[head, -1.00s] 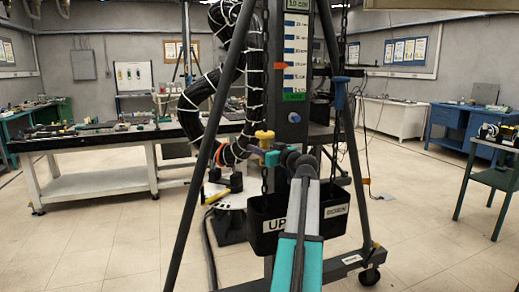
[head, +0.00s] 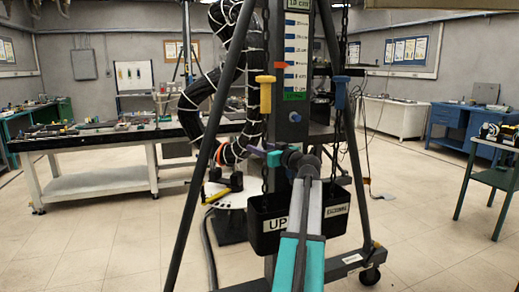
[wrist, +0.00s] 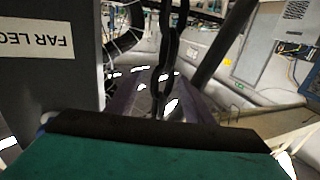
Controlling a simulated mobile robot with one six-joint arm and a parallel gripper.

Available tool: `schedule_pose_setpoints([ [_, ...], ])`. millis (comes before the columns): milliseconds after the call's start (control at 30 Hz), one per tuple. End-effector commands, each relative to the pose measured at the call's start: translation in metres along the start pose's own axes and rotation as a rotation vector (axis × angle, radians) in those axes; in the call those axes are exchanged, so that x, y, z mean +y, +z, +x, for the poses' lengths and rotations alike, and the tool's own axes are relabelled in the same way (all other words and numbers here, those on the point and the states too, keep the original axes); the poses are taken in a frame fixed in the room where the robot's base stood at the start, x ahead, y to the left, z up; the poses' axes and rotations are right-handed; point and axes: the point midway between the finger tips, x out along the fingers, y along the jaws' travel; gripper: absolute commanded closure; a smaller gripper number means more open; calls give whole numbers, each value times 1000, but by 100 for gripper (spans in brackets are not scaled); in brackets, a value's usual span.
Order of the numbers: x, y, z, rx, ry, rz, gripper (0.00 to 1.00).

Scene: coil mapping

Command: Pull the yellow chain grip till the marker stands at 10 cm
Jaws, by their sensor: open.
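The yellow chain grip (head: 265,93) hangs on the left chain, well above my gripper in the head view. My gripper (head: 256,150) is open at that chain below the grip. In the wrist view the dark chain (wrist: 165,62) runs between the purple fingers (wrist: 160,100), and the yellow grip does not show. The orange marker (head: 281,66) stands beside the white scale (head: 297,50) on the post, in the lower half of the scale. The scale figures are too small to read surely.
A blue grip (head: 341,92) hangs on the right chain. Black bins (head: 268,236) sit low on the frame, one labelled UP. The slanted dark frame legs (head: 200,150) flank my arm. A black ribbed hose (head: 205,90) bends at the left. Benches stand behind.

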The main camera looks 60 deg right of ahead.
Motion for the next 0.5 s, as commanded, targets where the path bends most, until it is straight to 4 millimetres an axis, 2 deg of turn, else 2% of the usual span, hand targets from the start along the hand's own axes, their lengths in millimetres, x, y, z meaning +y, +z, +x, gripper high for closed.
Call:
schedule_pose_setpoints([
  [167, -1, 1, -21, 1, 2, 0, 53],
  [500, -1, 2, -75, 0, 2, -1, 53],
])
